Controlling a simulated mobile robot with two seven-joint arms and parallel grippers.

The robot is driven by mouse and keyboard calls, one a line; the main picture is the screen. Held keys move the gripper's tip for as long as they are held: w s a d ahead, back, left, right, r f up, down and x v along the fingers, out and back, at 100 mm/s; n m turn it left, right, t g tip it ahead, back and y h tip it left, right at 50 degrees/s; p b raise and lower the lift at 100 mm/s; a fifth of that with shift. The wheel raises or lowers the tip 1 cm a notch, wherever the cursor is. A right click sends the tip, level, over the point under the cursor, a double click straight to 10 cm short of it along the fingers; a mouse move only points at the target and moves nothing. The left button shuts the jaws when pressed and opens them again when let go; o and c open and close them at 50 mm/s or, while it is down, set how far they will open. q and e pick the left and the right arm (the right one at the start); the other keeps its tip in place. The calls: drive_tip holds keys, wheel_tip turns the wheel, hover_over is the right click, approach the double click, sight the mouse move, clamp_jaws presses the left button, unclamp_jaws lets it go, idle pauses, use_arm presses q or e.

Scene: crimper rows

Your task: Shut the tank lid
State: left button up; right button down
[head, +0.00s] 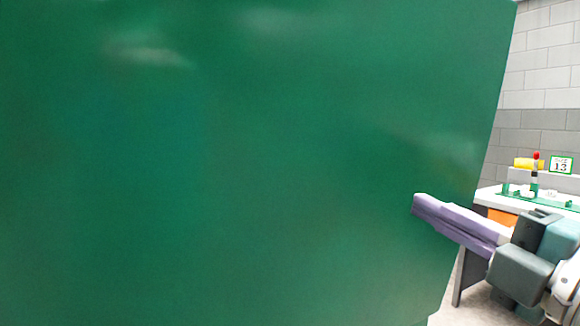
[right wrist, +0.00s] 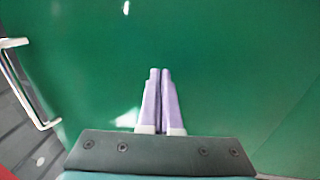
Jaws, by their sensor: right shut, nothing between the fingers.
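A large green panel, which looks like the tank lid (head: 250,170), stands steeply and fills most of the head view. It also fills most of the right wrist view (right wrist: 230,60). My right gripper (head: 416,204) comes in from the right with its purple fingers in front of the panel's right part. In the right wrist view the fingers (right wrist: 159,72) are closed together, empty, and point at the green surface. I cannot tell whether they touch it. The tank's body and the lid's hinge are not clearly seen. My left gripper is not in view.
A white bar like a handle (right wrist: 30,88) shows at the left of the right wrist view, near a dark grey surface. Behind the panel at right stands a white-topped table (head: 490,197) with a yellow item (head: 528,163) and a sign reading 13 (head: 561,165).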

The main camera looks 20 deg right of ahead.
sight(371, 180)
drive_tip(key=w, duration=0.2)
drive_tip(key=w+p, duration=0.1)
drive_tip(key=w, duration=0.1)
drive_tip(key=w+r, duration=0.1)
drive_tip(key=w, duration=0.1)
drive_tip(key=shift+a, duration=0.25)
drive_tip(key=shift+w, duration=0.75)
drive_tip(key=shift+r+p, duration=0.1)
drive_tip(key=shift+p, duration=0.25)
